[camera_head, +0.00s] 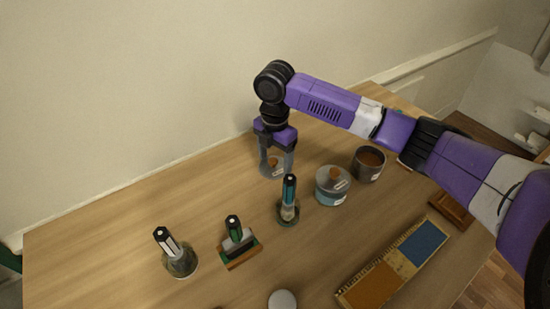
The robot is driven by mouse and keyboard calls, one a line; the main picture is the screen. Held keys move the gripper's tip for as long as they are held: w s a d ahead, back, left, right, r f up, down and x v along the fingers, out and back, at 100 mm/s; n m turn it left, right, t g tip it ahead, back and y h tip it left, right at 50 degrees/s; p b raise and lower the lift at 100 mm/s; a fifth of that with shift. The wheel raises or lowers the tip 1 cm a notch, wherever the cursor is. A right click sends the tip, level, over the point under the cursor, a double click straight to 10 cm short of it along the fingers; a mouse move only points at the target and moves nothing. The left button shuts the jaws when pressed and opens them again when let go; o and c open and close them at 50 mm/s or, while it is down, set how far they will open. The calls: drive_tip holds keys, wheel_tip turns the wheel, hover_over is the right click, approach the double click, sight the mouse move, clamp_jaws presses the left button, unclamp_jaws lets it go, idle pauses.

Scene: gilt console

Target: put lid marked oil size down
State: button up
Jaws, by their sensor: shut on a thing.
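My gripper (276,162) points down over the table left of the cans and is shut on a grey lid (267,170). The lid has an orange-brown knob between the fingers and a small pale label that is too small to read. I cannot tell whether the lid touches the table. An open grey can (368,169) with brown contents stands to the right. Between them, nearer the front, stands a glass-like can with blue contents (331,198), covered by a similar lid (325,177) with an orange knob and a label.
A teal-handled brush in a jar (289,200) stands just in front of the gripper. A green-handled tool (237,240) and a white-handled brush in a jar (178,257) stand left. A framed board with blue and brown panels (399,261) lies front right. The back-left wooden tabletop (150,205) is clear.

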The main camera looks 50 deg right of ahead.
sight(275, 159)
drive_tip(key=shift+f, duration=0.2)
drive_tip(key=o, duration=1.3)
drive_tip(key=shift+o, duration=0.2)
wheel_tip(275, 159, up, 12)
drive_tip(key=shift+r+b, duration=0.25)
drive_tip(key=shift+b, duration=0.2)
